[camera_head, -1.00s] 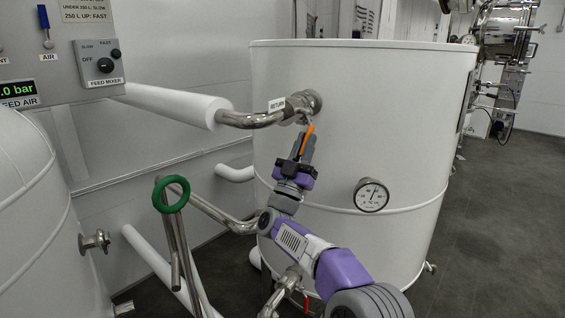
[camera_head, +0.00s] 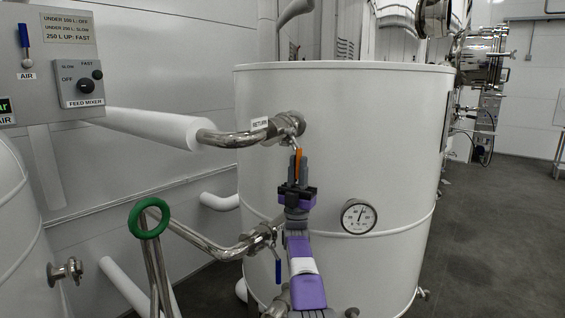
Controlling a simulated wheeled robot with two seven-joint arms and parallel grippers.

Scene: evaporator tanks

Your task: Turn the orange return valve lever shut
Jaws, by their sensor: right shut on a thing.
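The orange return valve lever (camera_head: 298,165) hangs down below the steel return valve (camera_head: 290,124) on the front of the white tank (camera_head: 348,160). A white RETURN label (camera_head: 260,123) sits on the pipe to the left of the valve. My right gripper (camera_head: 297,172) comes up from below and is shut on the lever. The fingers hide the lever's lower part; its orange upper part shows between them. My left gripper is not in view.
A round gauge (camera_head: 358,216) is on the tank, right of my arm. A lower pipe with a blue-handled valve (camera_head: 277,270) lies close to my right arm. A green handwheel (camera_head: 148,218) stands at left. A control panel (camera_head: 80,75) is at upper left.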

